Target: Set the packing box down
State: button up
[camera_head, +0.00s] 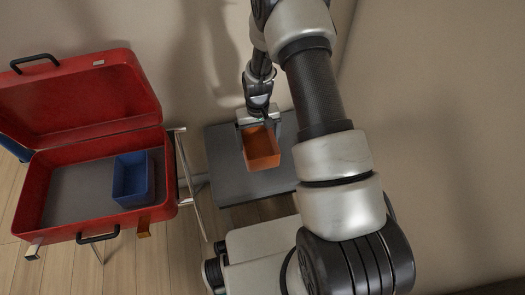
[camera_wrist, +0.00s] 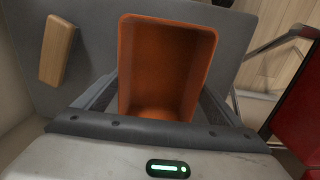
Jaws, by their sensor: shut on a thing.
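An orange open-topped box (camera_head: 262,150) is held in my gripper (camera_head: 259,126), over the grey tabletop (camera_head: 225,178). In the wrist view the orange box (camera_wrist: 163,65) is empty, with a finger of my gripper (camera_wrist: 160,98) along each side. My gripper is shut on it. I cannot tell whether its base touches the tabletop. A blue open-topped box (camera_head: 133,178) stands inside the open red suitcase (camera_head: 95,212), toward its right side.
A wooden block (camera_wrist: 57,50) lies on the tabletop beside the orange box. The suitcase rests on a metal-framed rack (camera_head: 190,180) left of the table. The tabletop has bare room around the orange box. A wall stands behind.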

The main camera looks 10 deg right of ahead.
aim_at(259, 150)
jog(key=shift+f+b, duration=0.65)
jog(key=shift+f, duration=1.85)
jog(key=shift+f, duration=0.1)
